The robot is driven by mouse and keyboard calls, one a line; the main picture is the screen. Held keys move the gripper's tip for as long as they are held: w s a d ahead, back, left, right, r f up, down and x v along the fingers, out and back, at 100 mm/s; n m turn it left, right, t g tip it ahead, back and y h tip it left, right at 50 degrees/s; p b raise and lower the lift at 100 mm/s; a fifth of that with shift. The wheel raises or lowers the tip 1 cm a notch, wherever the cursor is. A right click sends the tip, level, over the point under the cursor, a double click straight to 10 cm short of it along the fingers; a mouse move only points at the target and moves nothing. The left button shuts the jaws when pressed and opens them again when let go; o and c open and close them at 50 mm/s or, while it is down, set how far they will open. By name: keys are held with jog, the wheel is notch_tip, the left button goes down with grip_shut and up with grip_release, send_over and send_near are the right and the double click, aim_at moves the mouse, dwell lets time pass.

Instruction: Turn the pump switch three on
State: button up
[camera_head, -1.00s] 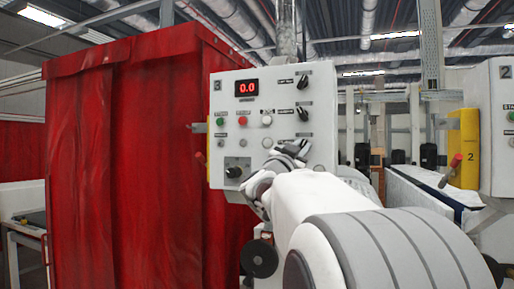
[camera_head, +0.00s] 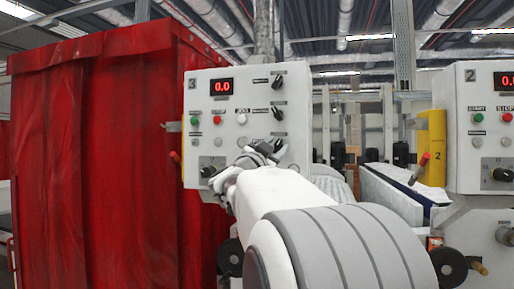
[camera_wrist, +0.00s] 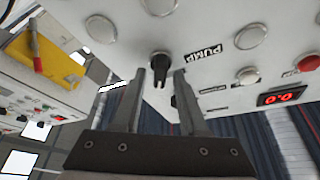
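The white control panel numbered 3 (camera_head: 210,145) stands beside the red curtain. In the wrist view, the pump switch (camera_wrist: 160,62) is a black knob beside the "PUMP" label (camera_wrist: 203,52) on the panel face. My gripper (camera_wrist: 160,74) is open, with one finger on each side of the knob as seen there. I cannot tell whether a finger touches it. In the head view, my gripper (camera_head: 262,152) is at the panel's lower right and partly hides that area. The panel's red display (camera_head: 223,86) reads 0.0.
Other black knobs (camera_head: 277,82) sit higher on the panel, with green, red and white buttons to their left. The red curtain (camera_head: 95,160) fills the left. A panel numbered 2 (camera_head: 465,130) and a yellow bracket (camera_head: 432,150) stand at the right.

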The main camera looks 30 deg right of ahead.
jog(key=shift+a+f, duration=0.1)
jog(key=shift+s+a+f, duration=0.1)
jog(key=shift+a+f, duration=0.05)
jog(key=shift+a, duration=0.1)
jog(key=b+v, duration=0.2)
jog(key=v, duration=0.6)
jog(key=b+v, duration=0.2)
jog(key=v, duration=0.6)
jog(key=shift+s+a, duration=0.25)
jog(key=shift+s, duration=0.15)
jog(key=shift+w, duration=0.1)
